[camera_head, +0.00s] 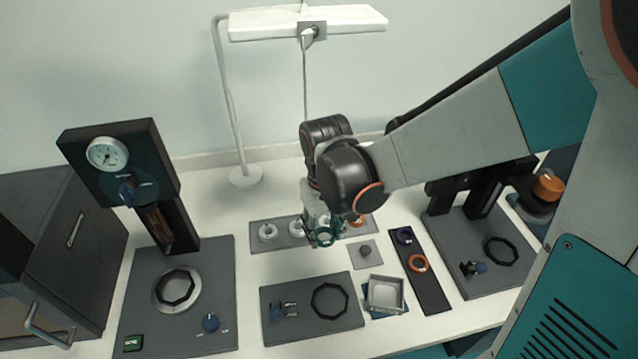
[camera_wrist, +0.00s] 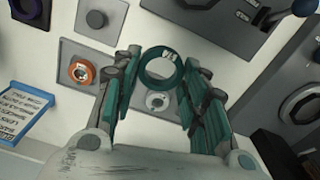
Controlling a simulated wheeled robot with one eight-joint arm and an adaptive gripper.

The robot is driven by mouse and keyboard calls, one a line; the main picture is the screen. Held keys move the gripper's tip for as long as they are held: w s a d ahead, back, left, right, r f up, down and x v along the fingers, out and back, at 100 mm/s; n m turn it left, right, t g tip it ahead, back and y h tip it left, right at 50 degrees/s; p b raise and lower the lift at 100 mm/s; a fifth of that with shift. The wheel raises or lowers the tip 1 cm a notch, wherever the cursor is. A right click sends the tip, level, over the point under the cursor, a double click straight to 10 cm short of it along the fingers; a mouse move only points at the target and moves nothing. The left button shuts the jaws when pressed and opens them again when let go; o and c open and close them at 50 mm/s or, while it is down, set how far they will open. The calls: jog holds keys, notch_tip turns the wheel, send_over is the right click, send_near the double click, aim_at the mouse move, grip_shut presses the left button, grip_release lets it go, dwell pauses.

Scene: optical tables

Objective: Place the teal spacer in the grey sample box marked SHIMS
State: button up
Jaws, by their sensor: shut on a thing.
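My gripper (camera_head: 321,238) is shut on the teal spacer (camera_wrist: 161,87), a ring held between its fingertips. In the head view it hangs above the grey rack plate at the middle of the table. An open grey box (camera_head: 385,294) stands on the table, to the right of and nearer than my gripper, with a blue edge showing around its base. No marking on it is readable. I cannot pick out this box in the wrist view.
An orange ring (camera_wrist: 82,71) and pale rings sit on the rack plate (camera_head: 263,246). A small plate with a knob (camera_head: 365,250) lies between gripper and box. A dark strip (camera_head: 430,295) holds purple and orange rings. A fixture plate (camera_head: 295,332) lies left of the box.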

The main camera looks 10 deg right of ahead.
aim_at(323, 263)
notch_tip(323, 263, down, 11)
jog(key=b, duration=0.3)
jog(key=shift+w+f, duration=0.1)
jog(key=shift+b, duration=0.3)
jog(key=shift+f, duration=0.2)
jog(key=o, duration=1)
jog(key=shift+c, duration=0.2)
jog(key=shift+r, duration=0.1)
